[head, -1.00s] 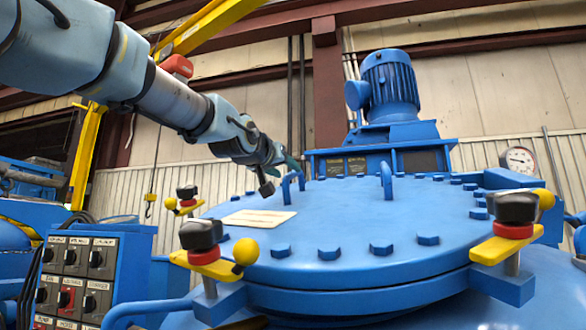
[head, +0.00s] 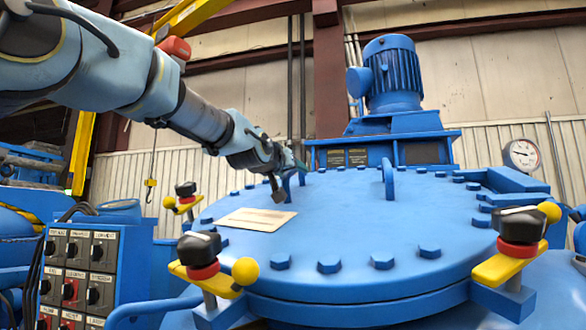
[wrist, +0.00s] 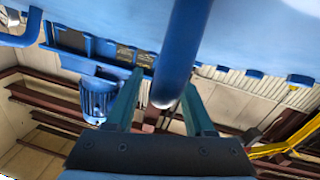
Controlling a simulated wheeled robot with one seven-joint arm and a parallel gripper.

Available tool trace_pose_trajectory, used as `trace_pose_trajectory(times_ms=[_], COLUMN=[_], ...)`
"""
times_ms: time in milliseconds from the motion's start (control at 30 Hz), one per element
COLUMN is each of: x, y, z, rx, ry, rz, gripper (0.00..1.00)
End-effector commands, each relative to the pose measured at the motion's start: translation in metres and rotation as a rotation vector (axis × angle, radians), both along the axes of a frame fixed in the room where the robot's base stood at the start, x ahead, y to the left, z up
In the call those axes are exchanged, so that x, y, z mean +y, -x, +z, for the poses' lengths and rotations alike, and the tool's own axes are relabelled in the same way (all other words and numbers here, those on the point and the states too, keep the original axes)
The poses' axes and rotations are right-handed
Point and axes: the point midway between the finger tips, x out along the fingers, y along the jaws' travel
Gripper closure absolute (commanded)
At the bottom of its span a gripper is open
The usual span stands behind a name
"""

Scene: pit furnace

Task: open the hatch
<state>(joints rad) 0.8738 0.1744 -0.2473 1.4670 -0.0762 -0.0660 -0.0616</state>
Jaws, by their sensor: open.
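The hatch is a round blue lid (head: 340,230) with bolts around its rim, lying flat and closed in the head view. Two blue loop handles stand on it, a left handle (head: 302,177) and a right handle (head: 388,180). My gripper (head: 287,163) is at the left handle, partly hidden by my wrist. In the wrist view my gripper (wrist: 160,100) is open, with a blue handle bar (wrist: 182,50) running between its two fingers. I cannot tell whether the fingers touch it.
Clamps with black knobs and yellow levers stand around the lid, at front left (head: 203,265), back left (head: 184,200) and right (head: 517,240). A blue motor (head: 392,75) stands behind the lid. A control panel (head: 80,270) is at left, a gauge (head: 522,154) at right.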

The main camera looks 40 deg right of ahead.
Motion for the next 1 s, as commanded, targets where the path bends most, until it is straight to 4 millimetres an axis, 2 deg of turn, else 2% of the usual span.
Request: trace_pose_trajectory(times_ms=[267, 733, 1000], x=[-0.0008, -0.0007, -0.0006], y=[-0.0001, -0.0002, -0.0002], z=[-0.0003, -0.0002, -0.0001], rx=[0.0, 0.001, 0.001], ry=[0.0, 0.0, 0.0], rz=[0.0, 0.0, 0.0], gripper=[0.48, 1.0, 1.0])
